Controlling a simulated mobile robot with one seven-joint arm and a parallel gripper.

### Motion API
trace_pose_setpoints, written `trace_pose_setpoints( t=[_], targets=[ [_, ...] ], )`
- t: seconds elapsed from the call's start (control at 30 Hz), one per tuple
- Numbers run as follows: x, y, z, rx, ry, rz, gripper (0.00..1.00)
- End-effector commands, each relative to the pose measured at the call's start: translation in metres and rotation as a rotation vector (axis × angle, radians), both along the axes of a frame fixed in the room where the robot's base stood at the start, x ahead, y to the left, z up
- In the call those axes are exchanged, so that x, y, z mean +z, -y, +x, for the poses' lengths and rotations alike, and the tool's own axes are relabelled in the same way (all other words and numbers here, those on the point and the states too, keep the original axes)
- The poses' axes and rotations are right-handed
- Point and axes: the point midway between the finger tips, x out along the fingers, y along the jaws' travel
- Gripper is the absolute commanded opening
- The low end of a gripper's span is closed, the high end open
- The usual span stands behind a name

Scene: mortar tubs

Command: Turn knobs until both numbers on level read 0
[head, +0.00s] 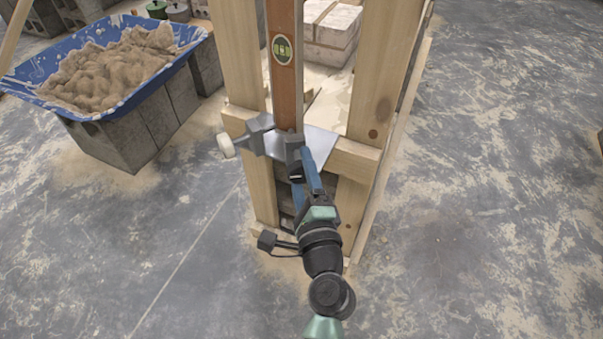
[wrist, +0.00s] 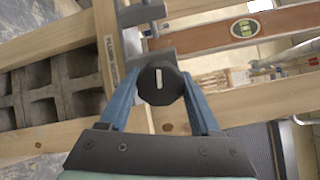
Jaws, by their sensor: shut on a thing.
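The level (head: 285,85) is a reddish-brown bar standing upright between wooden posts. Its green-yellow vial (head: 282,50) shows in the head view and also in the wrist view (wrist: 249,28); I can read no numbers on it. A dark round knob (wrist: 160,92) with a white line mark sits between the blue fingers of my gripper (wrist: 160,84), which is shut on it. In the head view my gripper (head: 304,177) reaches the grey bracket at the level's foot, and its fingers mostly hide this knob.
A wooden frame (head: 374,70) surrounds the level, with a crosspiece (head: 354,160) close beside my gripper. A blue tub of mortar (head: 40,72) rests on grey blocks (head: 110,143) at the left. Pale bricks (head: 332,25) lie behind. The floor at the right is clear.

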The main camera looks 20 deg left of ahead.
Motion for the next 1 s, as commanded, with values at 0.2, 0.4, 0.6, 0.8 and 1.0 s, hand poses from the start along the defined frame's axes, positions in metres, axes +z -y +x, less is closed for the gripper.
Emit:
trace_pose_setpoints(
  t=[0.2,0.4,0.6,0.8,1.0],
  targets=[
    [-0.0015,0.0,-0.0002,0.0,0.029,-0.048,0.09],
    [-0.001,-0.0001,-0.0003,0.001,0.037,-0.06,0.09],
    [-0.0009,-0.0001,-0.0003,0.002,0.037,-0.061,0.09],
    [-0.0008,-0.0001,-0.0003,0.001,0.037,-0.06,0.82],
    [-0.0005,-0.0001,-0.0002,0.001,0.037,-0.058,0.94]
  ],
)
